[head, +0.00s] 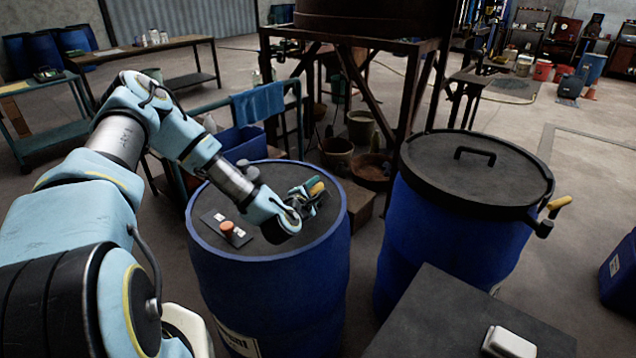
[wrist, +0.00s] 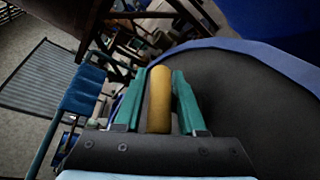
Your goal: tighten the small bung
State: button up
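The blue drum (head: 262,285) stands in front of me with a dark top inside a blue rim. My gripper (head: 314,190) is over the far right part of this top. Its green fingers are closed on both sides of a yellow handle (wrist: 159,98), whose rounded end also shows in the head view (head: 316,187). What the handle belongs to is hidden. A dark round piece (head: 274,234), partly behind my wrist, sits on the top. I cannot clearly make out the small bung.
A dark plate with an orange piece (head: 227,228) lies on the drum's left side. A second blue drum (head: 440,240) with a black handled lid stands close at right. A dark surface (head: 450,325) with a white block (head: 509,343) is nearest. A metal stand (head: 345,70) is behind.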

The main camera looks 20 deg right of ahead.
jog(key=shift+w+d+f, duration=0.15)
jog(key=shift+w+d, duration=0.2)
grip_shut()
dwell(0.3)
